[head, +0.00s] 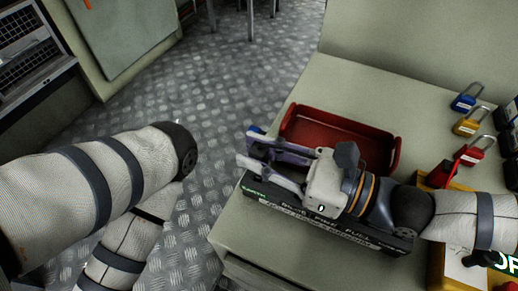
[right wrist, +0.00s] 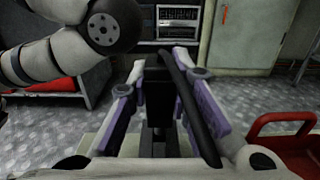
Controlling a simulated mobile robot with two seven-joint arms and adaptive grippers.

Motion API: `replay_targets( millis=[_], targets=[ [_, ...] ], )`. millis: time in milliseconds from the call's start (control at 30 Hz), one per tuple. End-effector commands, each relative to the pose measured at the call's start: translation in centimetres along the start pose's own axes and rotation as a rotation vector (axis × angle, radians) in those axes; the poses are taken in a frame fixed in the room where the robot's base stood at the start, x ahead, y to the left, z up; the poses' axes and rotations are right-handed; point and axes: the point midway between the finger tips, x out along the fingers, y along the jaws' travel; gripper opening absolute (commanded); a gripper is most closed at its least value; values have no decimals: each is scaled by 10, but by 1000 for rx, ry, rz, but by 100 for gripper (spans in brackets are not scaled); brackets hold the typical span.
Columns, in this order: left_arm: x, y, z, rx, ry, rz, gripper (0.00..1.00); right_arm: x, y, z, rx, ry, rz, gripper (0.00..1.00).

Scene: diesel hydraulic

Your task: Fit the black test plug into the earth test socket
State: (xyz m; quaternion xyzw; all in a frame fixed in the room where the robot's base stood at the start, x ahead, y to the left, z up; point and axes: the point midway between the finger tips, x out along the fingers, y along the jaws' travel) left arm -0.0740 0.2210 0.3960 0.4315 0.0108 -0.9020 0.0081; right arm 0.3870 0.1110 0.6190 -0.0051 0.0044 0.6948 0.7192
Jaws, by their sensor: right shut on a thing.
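My right gripper (head: 251,152) reaches left above the bench, beside the red tray and over the edge of a black lettered strip. In the right wrist view its two fingers (right wrist: 160,75) are closed on the black test plug (right wrist: 157,92), which sits upright between them. A thick black cable (right wrist: 190,100) runs down past the right finger. In the head view the plug is mostly hidden by the fingers. I cannot make out the earth test socket in either view. My left arm shows at the left, but its gripper is out of view.
The red tray (head: 342,127) lies on the pale bench (head: 365,91). The black lettered strip (head: 325,222) lies under my right gripper. Blue (head: 463,102), yellow (head: 467,127) and red (head: 470,156) padlocks stand at the right. Patterned metal floor (head: 235,75) is open beyond the bench's left edge.

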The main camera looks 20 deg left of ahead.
Motion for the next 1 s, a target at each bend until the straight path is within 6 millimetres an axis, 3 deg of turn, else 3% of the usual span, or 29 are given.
replay_targets(
  millis=[933, 967, 1000],
  targets=[
    [7, 0, -3, 0, -11, 0, 35, 0, 0, -24, 1, 0, 0, 0],
    [7, 0, -3, 0, -11, 0, 35, 0, 0, -24, 0, 0, 0, 21],
    [7, 0, -3, 0, -10, 0, 35, 0, 0, -24, 0, 0, 0, 30]
  ],
)
